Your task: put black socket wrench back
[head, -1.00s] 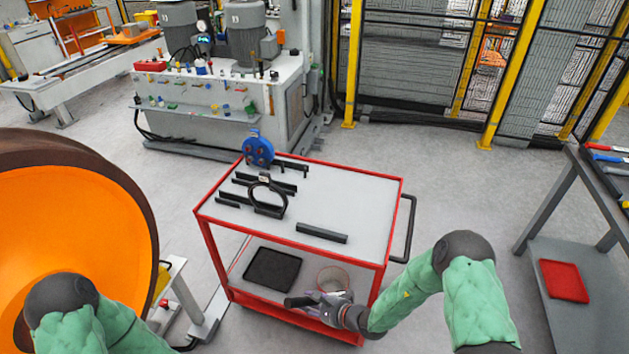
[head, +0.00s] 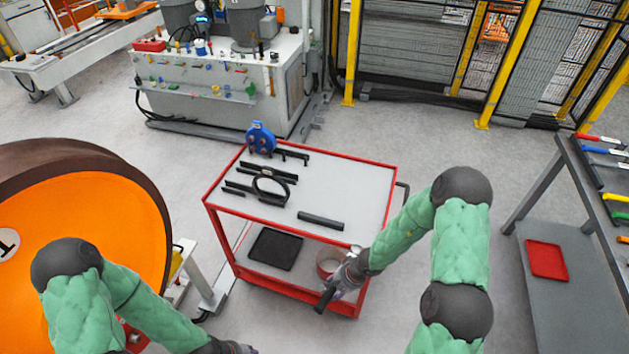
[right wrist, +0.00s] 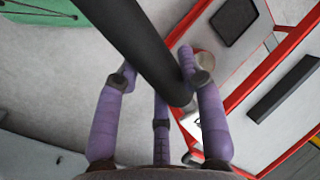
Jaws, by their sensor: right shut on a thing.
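My right gripper (head: 343,280) is at the front right corner of the red-framed cart (head: 372,183), below the level of its top. It is shut on a long black bar-like tool, which I take to be the black socket wrench (head: 325,299). In the right wrist view the purple fingers of the gripper (right wrist: 158,68) close around the wrench (right wrist: 135,45), which runs from the top edge to a rounded end near the cart. Its other end is out of view. My left gripper (head: 232,348) is at the bottom edge, partly cut off; its jaws cannot be made out.
The cart top holds a black bar (head: 321,221), a black ring-shaped tool (head: 271,189) and a blue device (head: 261,138). Its lower shelf holds a black tray (head: 275,249) and a round container (head: 328,262). A workbench (head: 573,155) with coloured-handled tools stands right. An orange wheel (head: 85,235) stands left.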

